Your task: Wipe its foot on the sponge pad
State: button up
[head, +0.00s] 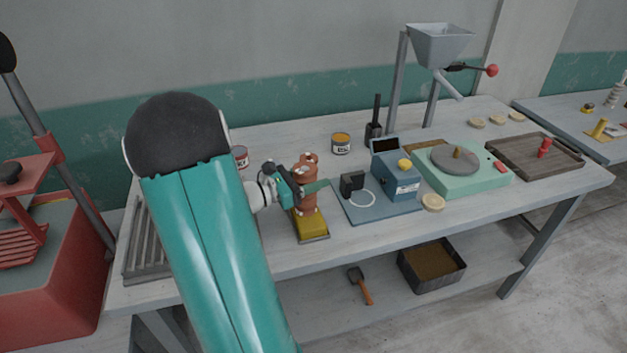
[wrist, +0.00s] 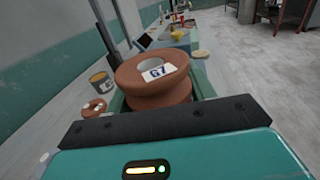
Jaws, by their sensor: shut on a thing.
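My gripper (head: 303,188) is shut on a terracotta-brown ribbed clay piece (head: 307,170). The piece is upright, with a round hole in its top. In the wrist view the clay piece (wrist: 150,75) shows a white label that seems to read "G7". The yellow sponge pad (head: 311,227) lies in a tray at the table's front edge, directly below the piece. The foot of the piece is over the back part of the pad; I cannot tell whether it touches. The wrist view hides the foot and the pad.
A blue device (head: 398,184) on a blue-grey plate stands just right of the pad. A mint-green wheel unit (head: 465,178) and a wooden tray (head: 522,160) are farther right. A tin (head: 341,144) stands behind. A slatted metal rack (head: 147,245) is at the left.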

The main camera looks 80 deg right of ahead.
jog(key=shift+w+d, duration=0.55)
jog(key=shift+d, duration=0.4)
jog(key=shift+w+d, duration=0.55)
jog(key=shift+d, duration=0.35)
jog(key=shift+a, duration=0.1)
jog(key=s+a, duration=0.4)
jog(key=a, duration=0.2)
jog(key=shift+a, duration=0.35)
jog(key=shift+d, duration=0.1)
jog(key=shift+w+d, duration=0.65)
jog(key=shift+d, duration=0.45)
jog(key=shift+w+d, duration=0.7)
jog(key=shift+d, duration=0.45)
jog(key=shift+w+d, duration=0.65)
jog(key=shift+d, duration=0.45)
dwell(1.6)
